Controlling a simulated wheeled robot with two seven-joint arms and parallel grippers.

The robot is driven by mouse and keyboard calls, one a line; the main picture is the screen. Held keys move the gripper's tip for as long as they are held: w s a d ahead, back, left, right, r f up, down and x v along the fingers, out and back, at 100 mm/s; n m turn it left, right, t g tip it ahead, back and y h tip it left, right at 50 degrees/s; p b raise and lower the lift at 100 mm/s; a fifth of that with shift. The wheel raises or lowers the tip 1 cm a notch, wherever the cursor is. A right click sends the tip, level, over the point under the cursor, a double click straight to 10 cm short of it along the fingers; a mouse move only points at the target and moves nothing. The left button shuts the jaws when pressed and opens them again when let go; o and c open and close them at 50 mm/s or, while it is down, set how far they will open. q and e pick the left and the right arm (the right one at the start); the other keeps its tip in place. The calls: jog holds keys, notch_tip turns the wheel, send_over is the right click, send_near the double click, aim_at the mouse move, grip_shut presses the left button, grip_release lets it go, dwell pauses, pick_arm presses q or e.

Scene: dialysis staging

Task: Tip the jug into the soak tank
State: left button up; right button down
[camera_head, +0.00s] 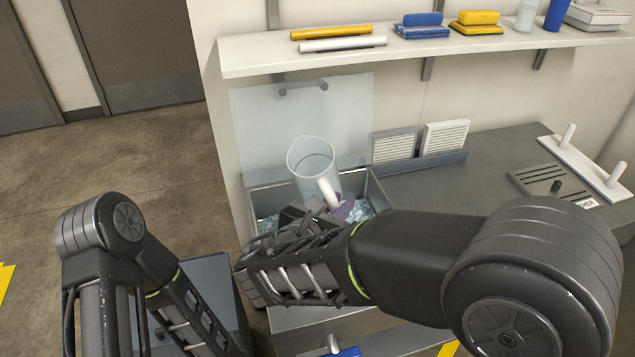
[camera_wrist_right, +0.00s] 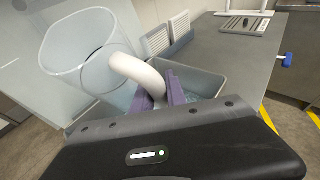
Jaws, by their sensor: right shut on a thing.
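A clear jug (camera_head: 310,168) with a white handle (camera_head: 327,191) is over the soak tank (camera_head: 378,190). The tank is an open grey basin with a clear, rippled content. My right gripper (camera_head: 338,208) is shut on the jug's handle, with purple fingertips on both sides of it. In the right wrist view the jug (camera_wrist_right: 80,58) is at the left, its mouth wide open, and the tank (camera_wrist_right: 205,80) is behind and below. The jug looks close to upright; slight tilt and its contents are hard to tell. Only my left arm shows at lower left; its gripper is out of view.
A clear panel (camera_head: 262,125) with a grey handle stands behind the tank. White vented blocks (camera_head: 445,137) sit in a rack at right. A shelf (camera_head: 260,58) with sponges and cups runs above.

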jog(key=shift+d, duration=0.1)
jog(key=w+d+r+g+p, duration=0.2)
jog(key=d, duration=0.6)
jog(key=a+n+y, duration=0.2)
jog(key=y, duration=0.1)
jog(key=s+a+f+n+y, duration=0.1)
jog(key=a+n+y, duration=0.2)
jog(key=s+a+f+n+y, duration=0.1)
jog(key=a+n+y, duration=0.2)
jog(key=shift+s+f+p, duration=0.15)
jog(key=shift+f+p, duration=0.1)
jog(key=shift+p, duration=0.05)
jog(key=shift+s+a+f+n+g+y, duration=0.1)
jog(key=shift+s+a+n+g+y, duration=0.1)
jog(key=shift+a+n+g+y, duration=0.3)
jog(key=shift+a, duration=0.1)
